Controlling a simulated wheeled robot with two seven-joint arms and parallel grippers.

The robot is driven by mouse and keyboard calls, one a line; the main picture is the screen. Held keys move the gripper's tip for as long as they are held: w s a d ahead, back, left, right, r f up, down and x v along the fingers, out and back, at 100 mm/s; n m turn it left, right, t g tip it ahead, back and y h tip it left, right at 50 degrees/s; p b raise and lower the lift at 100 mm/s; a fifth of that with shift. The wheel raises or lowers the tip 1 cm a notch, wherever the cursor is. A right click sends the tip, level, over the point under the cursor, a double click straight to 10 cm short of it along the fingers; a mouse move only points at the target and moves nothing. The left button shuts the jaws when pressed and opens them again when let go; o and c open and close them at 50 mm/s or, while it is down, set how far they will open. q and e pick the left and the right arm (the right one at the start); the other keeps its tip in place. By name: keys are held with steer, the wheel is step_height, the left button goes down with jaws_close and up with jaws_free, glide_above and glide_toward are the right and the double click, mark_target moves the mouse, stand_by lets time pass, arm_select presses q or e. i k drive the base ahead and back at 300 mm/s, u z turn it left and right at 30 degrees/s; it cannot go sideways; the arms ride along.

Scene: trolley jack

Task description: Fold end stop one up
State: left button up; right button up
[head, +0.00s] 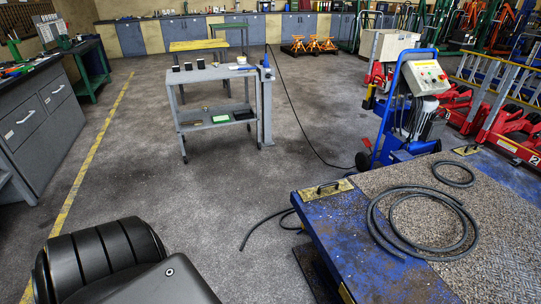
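A low platform (345,248) with a worn blue frame and a gritty top fills the lower right. Two yellow plates with black handles lie flat on its far edge, a nearer yellow plate (341,188) at the corner and a farther yellow plate (466,151). They may be the end stops. I cannot tell which is number one. Neither gripper is in view. A black ribbed part at lower left looks like part of my own body.
A blue wheeled power unit (425,77) stands behind the platform, and hoses (440,248) lie coiled on top. A grey trolley (215,125) stands mid-floor. Red column lifts (510,135) line the right; a drawer bench (38,125) is at left. Floor between is mostly clear.

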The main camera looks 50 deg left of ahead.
mark_target(337, 186)
steer(key=u, duration=2.35)
steer(key=i, duration=2.15)
steer(key=z, duration=3.8)
